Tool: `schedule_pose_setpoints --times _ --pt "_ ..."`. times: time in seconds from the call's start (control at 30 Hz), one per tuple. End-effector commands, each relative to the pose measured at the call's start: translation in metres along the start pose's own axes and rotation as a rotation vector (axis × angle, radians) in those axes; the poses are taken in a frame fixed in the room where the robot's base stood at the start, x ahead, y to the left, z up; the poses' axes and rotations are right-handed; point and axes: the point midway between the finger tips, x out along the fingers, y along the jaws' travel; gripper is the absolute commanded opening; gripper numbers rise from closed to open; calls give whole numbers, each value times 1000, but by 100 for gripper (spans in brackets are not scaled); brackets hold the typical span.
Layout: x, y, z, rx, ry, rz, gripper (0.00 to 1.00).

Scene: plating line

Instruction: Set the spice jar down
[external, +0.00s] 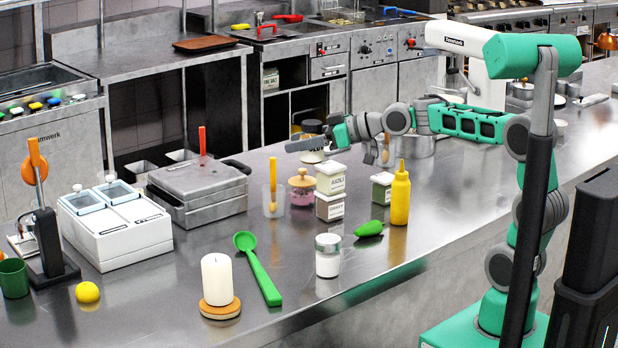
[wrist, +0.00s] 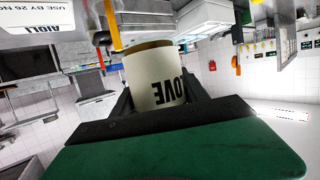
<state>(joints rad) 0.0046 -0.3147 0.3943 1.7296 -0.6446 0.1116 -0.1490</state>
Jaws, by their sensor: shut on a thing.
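The spice jar, a pale cylinder, shows in the wrist view (wrist: 152,78) between my fingers. Its dark lettering appears upside down and reads "LOVE", the rest out of sight. A wood-brown band edges its upper end in that picture. In the external view the jar (external: 312,157) is a small pale shape, partly covered by my gripper (external: 312,144). My gripper is shut on it, behind the stacked AIOLI tubs (external: 331,179). I cannot tell whether the jar touches the steel counter (external: 440,205).
A jar with a wooden lid (external: 302,187), a cup with an orange-handled tool (external: 273,200) and a green-lidded tub (external: 382,189) stand close by. A grey press (external: 198,190) is to the left. A yellow bottle (external: 400,195) is front right. Bare counter lies at right.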

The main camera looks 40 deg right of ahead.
Motion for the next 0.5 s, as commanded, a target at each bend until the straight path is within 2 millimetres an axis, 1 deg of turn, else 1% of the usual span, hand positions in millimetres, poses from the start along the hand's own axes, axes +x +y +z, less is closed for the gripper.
schedule_pose_setpoints --times 0.03,0.17,0.2,0.27,0.3,0.37,0.4,0.5 --pt "-7 15 1 7 3 30 0" --pt "-30 62 9 35 3 123 0" --pt "-40 80 12 46 3 158 0" --pt "-58 108 18 64 3 218 0" --pt "-72 127 22 77 2 261 0" --pt "-95 155 29 97 2 326 0" --pt "-110 171 34 110 2 366 0" --pt "-143 204 44 137 1 451 0"
